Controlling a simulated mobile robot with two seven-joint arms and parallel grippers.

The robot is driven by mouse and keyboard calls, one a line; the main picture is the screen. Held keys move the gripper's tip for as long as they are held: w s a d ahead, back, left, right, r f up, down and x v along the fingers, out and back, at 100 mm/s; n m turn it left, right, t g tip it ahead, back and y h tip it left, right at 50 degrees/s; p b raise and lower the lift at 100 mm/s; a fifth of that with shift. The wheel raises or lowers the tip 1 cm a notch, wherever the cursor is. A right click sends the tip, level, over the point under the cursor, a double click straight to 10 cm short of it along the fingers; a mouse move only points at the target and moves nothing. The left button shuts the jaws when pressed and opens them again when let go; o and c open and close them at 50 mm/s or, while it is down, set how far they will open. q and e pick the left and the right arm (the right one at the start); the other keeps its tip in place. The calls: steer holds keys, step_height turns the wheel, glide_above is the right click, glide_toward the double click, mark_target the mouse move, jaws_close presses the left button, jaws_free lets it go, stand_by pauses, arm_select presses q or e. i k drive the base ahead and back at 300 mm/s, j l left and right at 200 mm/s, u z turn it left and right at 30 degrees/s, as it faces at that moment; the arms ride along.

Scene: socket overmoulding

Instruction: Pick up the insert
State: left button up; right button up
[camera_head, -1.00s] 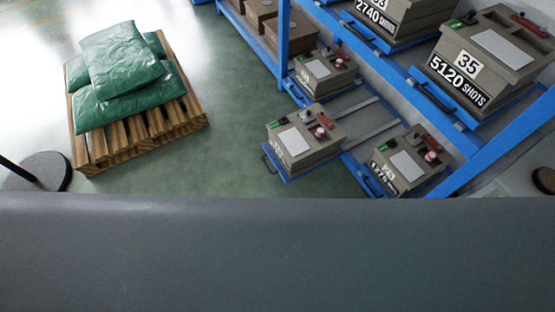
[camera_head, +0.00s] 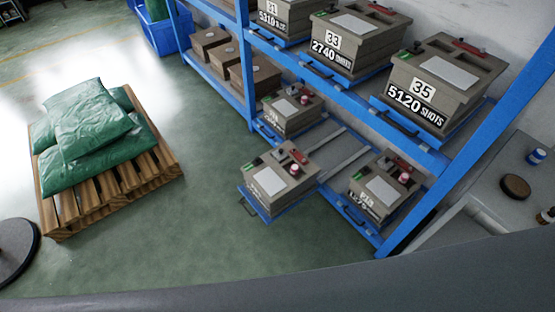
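No loose insert can be made out in the head view. Several grey-brown mould boxes stand on a blue rack (camera_head: 250,90). One box (camera_head: 277,180) sits on a blue tray pulled out from the lowest level over the floor. Another box (camera_head: 378,190) stands to its right on the same level, and a further box (camera_head: 291,110) stands behind. Boxes labelled 33 (camera_head: 345,45) and 35 (camera_head: 425,85) stand on the upper shelf. Neither of my grippers is in view.
A wooden pallet (camera_head: 70,215) with green sacks (camera_head: 90,120) stands at left. A grey worktop (camera_head: 475,170) with small items and a round brown disc (camera_head: 516,187) is at right. A dark round base (camera_head: 15,255) stands at lower left. Green floor between pallet and rack is clear.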

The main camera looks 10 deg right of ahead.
mark_target(280, 155)
steer(key=i+u, duration=0.25)
steer(key=i, duration=1.55)
